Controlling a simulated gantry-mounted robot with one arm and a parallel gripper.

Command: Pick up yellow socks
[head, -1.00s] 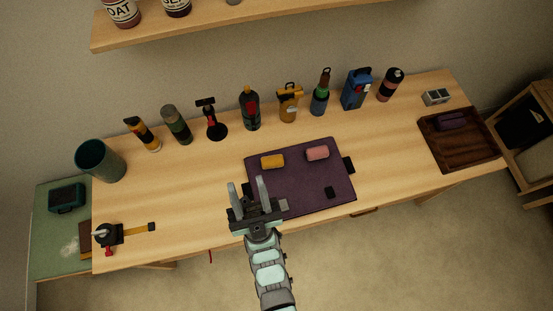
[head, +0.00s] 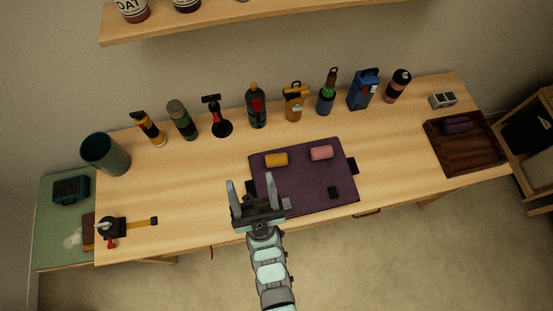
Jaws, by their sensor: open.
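A small yellow roll (head: 276,160), which looks like the yellow socks, lies on the upper left part of a dark purple mat (head: 300,190) on the wooden table. A pink roll (head: 321,153) lies to its right on the same mat. My gripper (head: 252,186) is at the left edge of the mat in the picture, below and to the left of the yellow socks. Its two fingers are apart and point up the picture. The gripper covers the lower left corner of the mat.
A dark wooden tray (head: 470,152) with a purple roll (head: 457,125) stands at the right. Several bottles and tools line the back, including a yellow one (head: 294,103). A teal bin (head: 105,154) stands left. A small dark block (head: 333,193) lies on the mat.

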